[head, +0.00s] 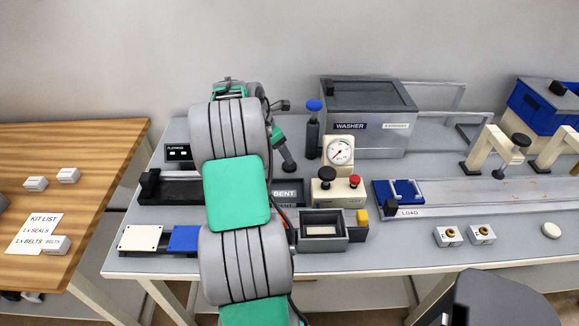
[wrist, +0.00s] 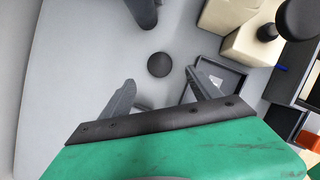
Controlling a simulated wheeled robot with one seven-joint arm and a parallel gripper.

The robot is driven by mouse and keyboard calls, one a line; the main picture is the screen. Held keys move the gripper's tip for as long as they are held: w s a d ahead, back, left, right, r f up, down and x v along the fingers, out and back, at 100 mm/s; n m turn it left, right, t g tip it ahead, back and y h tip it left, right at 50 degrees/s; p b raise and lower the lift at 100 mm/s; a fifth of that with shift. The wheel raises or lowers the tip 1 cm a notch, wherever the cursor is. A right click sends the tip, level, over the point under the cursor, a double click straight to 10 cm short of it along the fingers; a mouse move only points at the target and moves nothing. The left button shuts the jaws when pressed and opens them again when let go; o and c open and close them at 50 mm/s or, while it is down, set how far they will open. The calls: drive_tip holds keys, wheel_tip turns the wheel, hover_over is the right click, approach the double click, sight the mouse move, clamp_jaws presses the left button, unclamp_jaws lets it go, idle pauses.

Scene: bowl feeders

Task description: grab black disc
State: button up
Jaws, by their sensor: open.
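The black disc (wrist: 160,64) shows in the wrist view as a small, dark round piece on a plain grey surface. My gripper (wrist: 159,80) is open and empty, with one finger to the left and one to the right of the disc in the picture. I cannot tell how high the fingers are above it. In the head view my gripper (head: 288,166) is at the far side of the table, left of the gauge unit. I cannot make out the disc in the head view.
In the wrist view a dark-rimmed tray (wrist: 238,82) lies right of the disc, and a beige block (wrist: 250,50) with a black knob stands beyond it. In the head view the washer box (head: 365,125) and gauge unit (head: 340,155) stand right of my arm.

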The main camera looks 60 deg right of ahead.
sight(287, 166)
drive_tip(key=x, duration=0.7)
drive_tip(key=shift+f+p, duration=0.25)
drive_tip(key=shift+p, duration=0.05)
drive_tip(key=shift+c, duration=0.5)
drive_tip(key=c, duration=1.3)
drive_tip(key=shift+r, duration=0.15)
